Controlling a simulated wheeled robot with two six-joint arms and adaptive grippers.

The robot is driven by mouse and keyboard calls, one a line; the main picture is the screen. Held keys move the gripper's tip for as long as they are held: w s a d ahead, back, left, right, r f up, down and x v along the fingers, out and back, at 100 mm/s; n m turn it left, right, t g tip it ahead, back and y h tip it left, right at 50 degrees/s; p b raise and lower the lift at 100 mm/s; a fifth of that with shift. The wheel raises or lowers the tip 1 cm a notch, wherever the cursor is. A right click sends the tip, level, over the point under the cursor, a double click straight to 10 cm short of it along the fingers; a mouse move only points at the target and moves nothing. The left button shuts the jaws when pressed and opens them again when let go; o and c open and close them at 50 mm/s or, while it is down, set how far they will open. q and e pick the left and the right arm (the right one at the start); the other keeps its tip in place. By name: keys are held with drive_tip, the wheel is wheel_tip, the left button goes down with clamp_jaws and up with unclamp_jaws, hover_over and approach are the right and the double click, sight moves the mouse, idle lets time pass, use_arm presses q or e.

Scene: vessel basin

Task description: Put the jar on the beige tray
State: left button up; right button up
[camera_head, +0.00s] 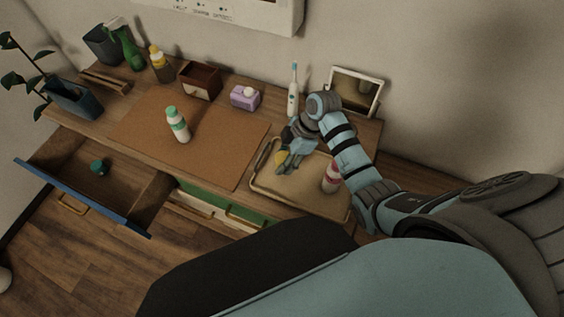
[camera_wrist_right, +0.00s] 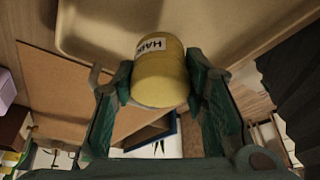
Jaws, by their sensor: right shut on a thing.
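The jar (camera_wrist_right: 160,75) is yellow with a white label and shows between the fingers in the right wrist view. It also shows as a small yellow patch (camera_head: 281,158) in the head view. My right gripper (camera_head: 284,157) is shut on it, with a finger on each side (camera_wrist_right: 160,82). The beige tray (camera_head: 287,190) lies at the right end of the desk; it also shows behind the jar in the wrist view (camera_wrist_right: 95,30). The jar appears over the tray's left back part; its exact height above it cannot be told. My left gripper is out of view.
A red-and-white bottle (camera_head: 331,178) stands at the tray's right side. A toothbrush (camera_head: 293,95) and a framed picture (camera_head: 355,92) stand behind. A green-and-white bottle (camera_head: 178,126) stands on the brown mat (camera_head: 215,145). A blue-fronted drawer (camera_head: 80,195) is open at the left.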

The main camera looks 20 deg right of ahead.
drive_tip(key=shift+f, duration=1.3)
drive_tip(key=o, duration=1.2)
drive_tip(key=v, duration=1.2)
drive_tip(key=shift+s+d, duration=0.1)
